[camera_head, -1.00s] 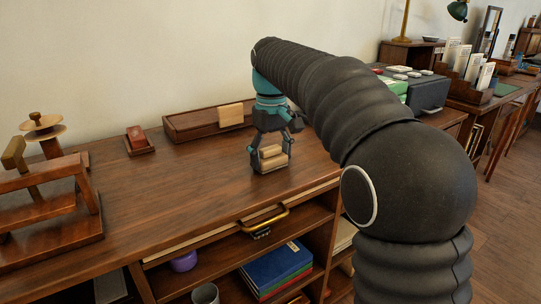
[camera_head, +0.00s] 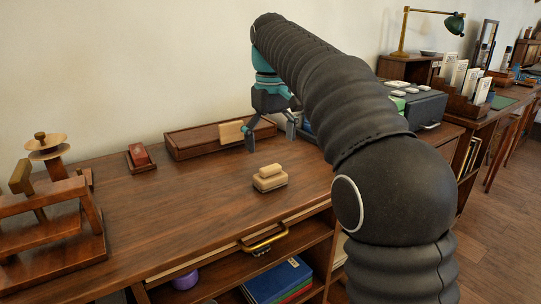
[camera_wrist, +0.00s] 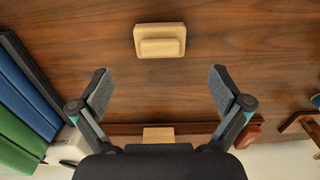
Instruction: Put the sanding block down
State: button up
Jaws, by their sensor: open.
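The sanding block (camera_head: 270,178) is a pale wooden block with a raised grip on top. It rests flat on the brown wooden desktop (camera_head: 200,195), near the front edge. My gripper (camera_head: 270,138) is open and empty, above and behind the block, near the long tray at the wall. In the wrist view the sanding block (camera_wrist: 160,40) lies beyond the spread fingertips (camera_wrist: 158,88), apart from both fingers.
A long wooden tray (camera_head: 192,147) with a pale block (camera_head: 231,131) stands against the wall. A small red block (camera_head: 138,154) sits left of it. A wooden stand (camera_head: 50,215) fills the left end. Green and blue books (camera_wrist: 30,95) show in the wrist view. Desktop around the block is clear.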

aim_at(271, 167)
jog(key=s+d+r+m+t, duration=0.2)
jog(key=s+d+r, duration=0.1)
jog(key=s+d, duration=0.35)
jog(key=s+d+f+m+t, duration=0.1)
jog(key=s+d+f+m, duration=0.1)
jog(key=s+d+f, duration=0.3)
jog(key=s+d+f+m+t, duration=0.2)
jog(key=s+d+f, duration=0.3)
jog(key=s+f, duration=0.8)
jog(key=s, duration=0.3)
jog(key=shift+s+f+m+t+p, duration=0.25)
jog(key=shift+s+m+t+p, duration=0.05)
jog(key=shift+m+p, duration=0.1)
jog(key=shift+c, duration=0.3)
